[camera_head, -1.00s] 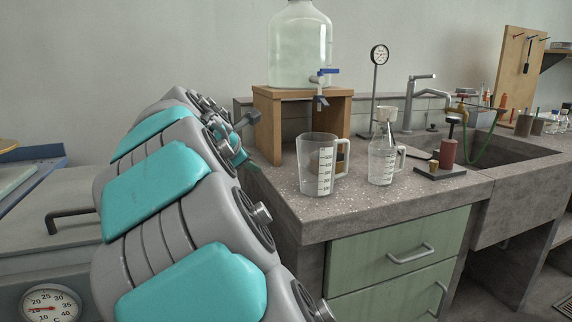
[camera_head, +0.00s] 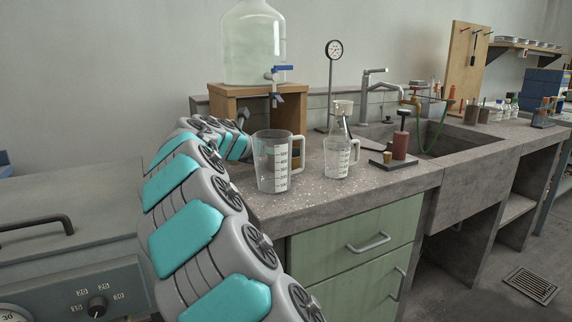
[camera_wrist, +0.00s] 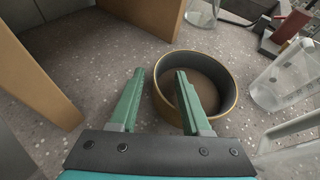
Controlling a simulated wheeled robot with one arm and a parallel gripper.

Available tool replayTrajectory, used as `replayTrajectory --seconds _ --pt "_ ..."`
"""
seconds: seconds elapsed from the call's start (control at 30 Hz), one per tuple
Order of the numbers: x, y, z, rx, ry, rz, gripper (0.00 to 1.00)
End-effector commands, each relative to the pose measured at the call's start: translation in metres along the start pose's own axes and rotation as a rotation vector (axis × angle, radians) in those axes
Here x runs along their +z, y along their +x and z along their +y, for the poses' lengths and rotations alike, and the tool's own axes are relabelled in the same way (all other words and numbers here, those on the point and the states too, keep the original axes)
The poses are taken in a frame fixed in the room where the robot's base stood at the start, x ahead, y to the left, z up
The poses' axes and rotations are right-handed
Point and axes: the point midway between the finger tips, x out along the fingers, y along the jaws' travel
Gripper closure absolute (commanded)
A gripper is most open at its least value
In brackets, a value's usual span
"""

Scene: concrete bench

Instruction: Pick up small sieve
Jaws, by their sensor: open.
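The small sieve (camera_wrist: 230,104), a dark round ring with a brass-coloured rim, sits on the speckled bench in the wrist view. My gripper (camera_wrist: 159,74) is open, its two green fingers pointing forward. The right finger overlaps the inside of the ring in the picture, and the left finger is outside it to the left. The ring's left wall shows between the fingers. I cannot tell how far the fingertips are above the bench. In the head view the sieve and fingers are not clearly visible behind the clear measuring jug.
The measuring jug (camera_head: 272,165) stands close by, with a second clear jug (camera_head: 338,160) to its right. A wooden stand (camera_head: 225,104) bearing a large glass bottle (camera_head: 252,45) is behind. A red cylinder on a dark base (camera_head: 400,148) and a sink (camera_head: 462,140) lie farther right.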

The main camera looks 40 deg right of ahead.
Motion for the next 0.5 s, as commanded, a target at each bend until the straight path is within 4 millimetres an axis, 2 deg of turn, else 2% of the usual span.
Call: replayTrajectory --seconds 0.1,0.37,0.5 --pt "-0.0006 0.0129 0.0003 0.0 0.0 0.001 0.53" --pt "0.0001 0.0154 0.0008 0.002 0.001 0.0 0.53" --pt "0.0001 0.0152 0.001 0.002 0.001 -0.001 0.65"
